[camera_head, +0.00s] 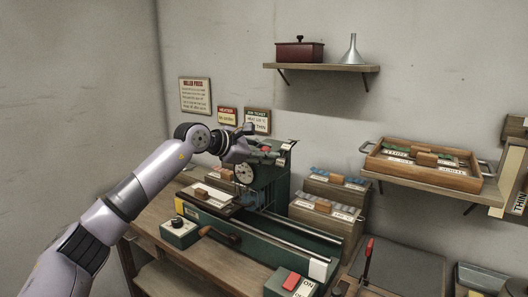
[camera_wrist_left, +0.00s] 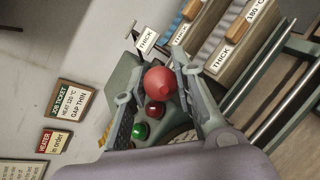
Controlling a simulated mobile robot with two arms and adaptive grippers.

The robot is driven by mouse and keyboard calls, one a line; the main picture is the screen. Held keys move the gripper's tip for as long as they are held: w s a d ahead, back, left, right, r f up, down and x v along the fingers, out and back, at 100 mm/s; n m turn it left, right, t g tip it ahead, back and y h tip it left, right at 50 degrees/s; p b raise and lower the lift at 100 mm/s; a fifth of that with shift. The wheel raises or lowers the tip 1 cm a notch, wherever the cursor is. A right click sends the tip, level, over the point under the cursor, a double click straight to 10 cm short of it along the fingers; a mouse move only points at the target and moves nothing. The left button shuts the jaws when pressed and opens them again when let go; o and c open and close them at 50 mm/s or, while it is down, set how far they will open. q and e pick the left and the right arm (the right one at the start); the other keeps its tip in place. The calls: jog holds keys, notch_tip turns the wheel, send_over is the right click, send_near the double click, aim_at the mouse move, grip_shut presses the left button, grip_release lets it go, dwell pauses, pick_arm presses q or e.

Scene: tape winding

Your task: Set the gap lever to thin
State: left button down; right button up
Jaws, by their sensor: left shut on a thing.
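The gap lever's red ball knob (camera_wrist_left: 160,82) sits between the fingers of my left gripper (camera_wrist_left: 158,73) in the left wrist view. In the head view the left gripper (camera_head: 266,151) is at the top of the green roller press (camera_head: 272,184), shut on the knob. A white card reading THICK (camera_wrist_left: 147,40) stands just beyond the fingers, and another white label (camera_wrist_left: 180,30) is partly hidden by a fingertip. The lever's shaft is hidden, so its exact setting cannot be told. The job ticket (camera_wrist_left: 71,101) on the wall reads heat 120 °C, gap thin. My right gripper is not in view.
Red (camera_wrist_left: 155,109) and green (camera_wrist_left: 140,131) round buttons or lamps lie close under the gripper. Labelled racks (camera_head: 325,217) stand right of the press. A wall shelf (camera_head: 320,67) is above, and a wooden tray (camera_head: 424,179) is on a shelf at right.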

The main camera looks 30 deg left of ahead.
pick_arm(q)
jog(key=shift+s+f, duration=0.15)
jog(key=shift+f, duration=0.5)
jog(key=c, duration=1.3)
grip_release()
jog(key=shift+r, duration=0.1)
jog(key=shift+r, duration=0.1)
jog(key=shift+s+a+r, duration=0.1)
jog(key=shift+s+a, duration=0.1)
jog(key=shift+s, duration=0.1)
jog(key=v, duration=1.1)
jog(key=shift+s, duration=0.2)
